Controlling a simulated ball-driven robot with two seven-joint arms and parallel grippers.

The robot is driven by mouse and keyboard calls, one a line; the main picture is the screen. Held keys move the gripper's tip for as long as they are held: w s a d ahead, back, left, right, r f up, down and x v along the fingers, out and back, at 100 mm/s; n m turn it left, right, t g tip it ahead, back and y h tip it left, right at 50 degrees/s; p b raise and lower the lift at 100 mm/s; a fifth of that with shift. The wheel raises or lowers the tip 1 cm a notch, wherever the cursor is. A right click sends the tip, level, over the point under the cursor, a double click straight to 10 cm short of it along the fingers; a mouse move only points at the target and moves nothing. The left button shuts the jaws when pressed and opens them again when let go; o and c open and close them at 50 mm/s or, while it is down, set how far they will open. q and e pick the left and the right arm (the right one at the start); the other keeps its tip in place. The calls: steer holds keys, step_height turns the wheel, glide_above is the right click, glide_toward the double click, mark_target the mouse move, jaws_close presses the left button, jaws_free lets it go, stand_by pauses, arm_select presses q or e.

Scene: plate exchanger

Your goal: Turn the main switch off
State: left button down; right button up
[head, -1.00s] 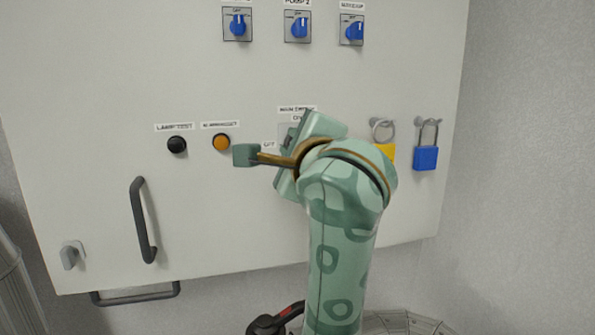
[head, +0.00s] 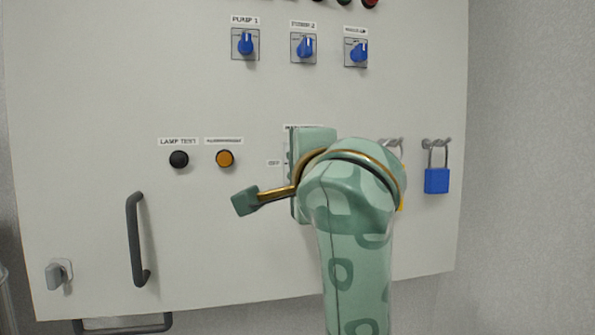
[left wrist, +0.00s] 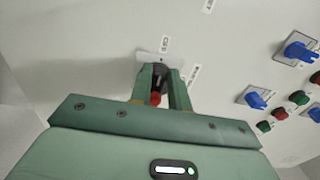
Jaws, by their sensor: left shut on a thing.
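The main switch (left wrist: 156,98) shows in the left wrist view as a red knob with a dark part behind it, on a pale plate on the panel. My left gripper (left wrist: 161,90) is shut on it, one green finger on each side. In the head view my left gripper (head: 302,170) stands against the panel and hides the switch. Only the upper edge of its label and the OFF mark (head: 274,163) to the left show. The exact angle of the switch is hard to tell. My right gripper is not in view.
Three blue selector switches, such as the pump 1 switch (head: 245,43), sit above. A black button (head: 179,159) and an orange button (head: 225,158) are to the left. A blue padlock (head: 437,180) hangs at right. A dark handle (head: 138,240) stands out at lower left.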

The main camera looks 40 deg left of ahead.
arm_select(q)
steer(key=c, duration=1.3)
jaws_free()
steer(key=shift+a, duration=0.1)
steer(key=p+v, duration=0.2)
steer(key=v, duration=1.4)
steer(key=shift+s, duration=0.1)
steer(key=shift+f, duration=0.1)
